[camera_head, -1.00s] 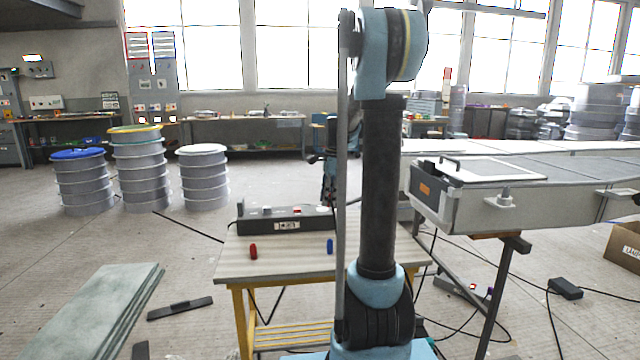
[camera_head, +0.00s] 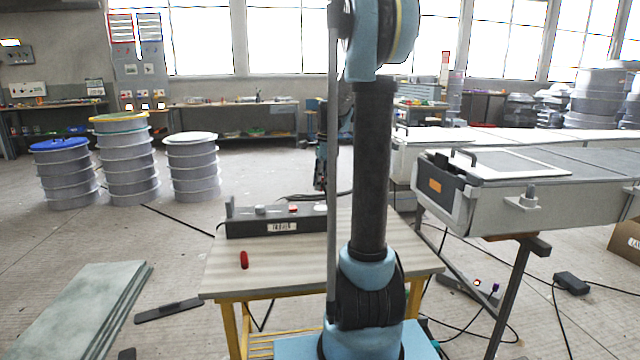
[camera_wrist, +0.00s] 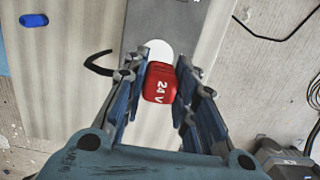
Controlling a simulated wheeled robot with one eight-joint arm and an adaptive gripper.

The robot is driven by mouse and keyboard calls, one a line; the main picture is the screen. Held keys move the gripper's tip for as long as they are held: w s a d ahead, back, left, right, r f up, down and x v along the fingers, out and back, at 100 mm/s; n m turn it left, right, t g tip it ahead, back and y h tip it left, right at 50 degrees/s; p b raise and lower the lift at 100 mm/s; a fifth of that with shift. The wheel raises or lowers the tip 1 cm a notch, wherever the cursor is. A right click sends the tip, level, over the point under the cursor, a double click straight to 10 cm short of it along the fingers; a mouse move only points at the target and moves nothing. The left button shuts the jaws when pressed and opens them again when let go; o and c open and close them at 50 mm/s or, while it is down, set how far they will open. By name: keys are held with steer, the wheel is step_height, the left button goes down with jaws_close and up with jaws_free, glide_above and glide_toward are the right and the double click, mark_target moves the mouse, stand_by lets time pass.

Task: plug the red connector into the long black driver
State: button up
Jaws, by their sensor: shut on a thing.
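My gripper (camera_wrist: 160,80) is shut on a red connector (camera_wrist: 160,83) marked "24 V", which sits between its two fingers in the wrist view. A white disc shows just beyond the connector. In the head view, the long black driver (camera_head: 240,230) lies at the back of a light wood table, with a white label on its front. Another red piece (camera_head: 244,260) stands on that table in front of the driver. My arm hides the driver's right end.
The table (camera_head: 225,283) has clear space in front of the driver. Stacked grey sheets (camera_head: 85,305) lie at the left. Several drums (camera_head: 125,165) stand behind.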

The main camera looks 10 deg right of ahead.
mark_target(320, 208)
steer(key=shift+f, duration=0.1)
steer(key=shift+s+f, duration=0.1)
steer(key=shift+f, duration=2.7)
steer(key=shift+f, duration=0.55)
stand_by(0.5)
steer(key=o, duration=1.1)
steer(key=shift+c, duration=0.2)
steer(key=shift+r, duration=0.15)
steer(key=r, duration=0.4)
steer(key=d+r, duration=0.1)
steer(key=r, duration=0.6)
steer(key=shift+d+r, duration=0.2)
steer(key=shift+r, duration=0.1)
